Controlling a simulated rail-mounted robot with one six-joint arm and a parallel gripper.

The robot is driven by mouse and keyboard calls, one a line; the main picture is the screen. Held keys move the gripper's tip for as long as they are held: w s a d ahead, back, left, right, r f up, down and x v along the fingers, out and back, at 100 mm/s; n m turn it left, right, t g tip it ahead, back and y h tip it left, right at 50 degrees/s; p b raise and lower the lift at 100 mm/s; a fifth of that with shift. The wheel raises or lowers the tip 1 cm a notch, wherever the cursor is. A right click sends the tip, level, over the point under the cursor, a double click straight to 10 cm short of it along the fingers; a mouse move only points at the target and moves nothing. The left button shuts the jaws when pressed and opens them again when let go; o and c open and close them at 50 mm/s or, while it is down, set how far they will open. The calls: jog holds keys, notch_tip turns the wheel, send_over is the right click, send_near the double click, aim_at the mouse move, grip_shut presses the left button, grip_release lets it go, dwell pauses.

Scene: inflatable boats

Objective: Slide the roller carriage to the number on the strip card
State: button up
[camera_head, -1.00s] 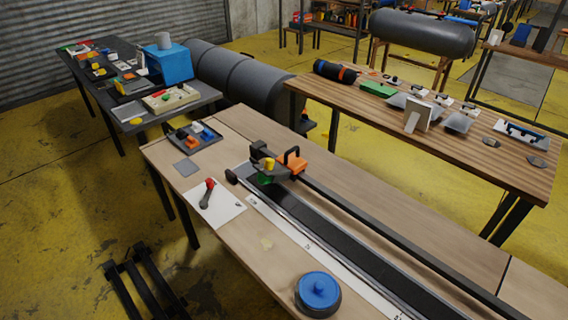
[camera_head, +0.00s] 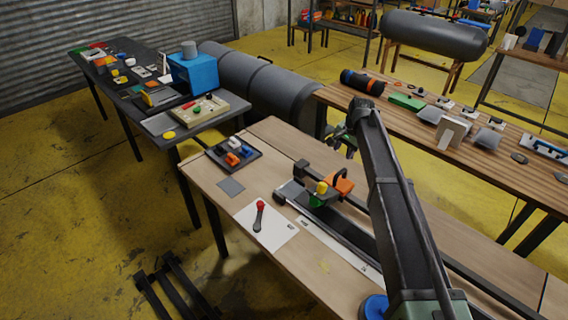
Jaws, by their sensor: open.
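The roller carriage (camera_head: 322,198) sits on the near-left end of a long dark rail track on the wooden table. It has an orange handle block (camera_head: 341,184), a yellow knob and a green part. A pale strip (camera_head: 341,246) with small dark marks runs along the track's front side; its numbers are too small to read, and my arm hides its right part. My gripper (camera_head: 341,143) is open and empty, above and behind the carriage, apart from it.
A white sheet with a red-knobbed tool (camera_head: 260,216) lies left of the strip. A dark tray (camera_head: 220,161) of small parts stands at the table's left end. A blue round lidded item (camera_head: 373,307) is partly hidden by my arm. Bare wood lies along the front edge.

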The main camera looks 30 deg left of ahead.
aim_at(340, 172)
jog(key=shift+m, duration=0.4)
jog(key=f+b, duration=1)
jog(key=b, duration=0.1)
jog(key=shift+w+f, duration=0.25)
jog(key=shift+f, duration=0.15)
jog(key=shift+r, duration=0.2)
grip_shut()
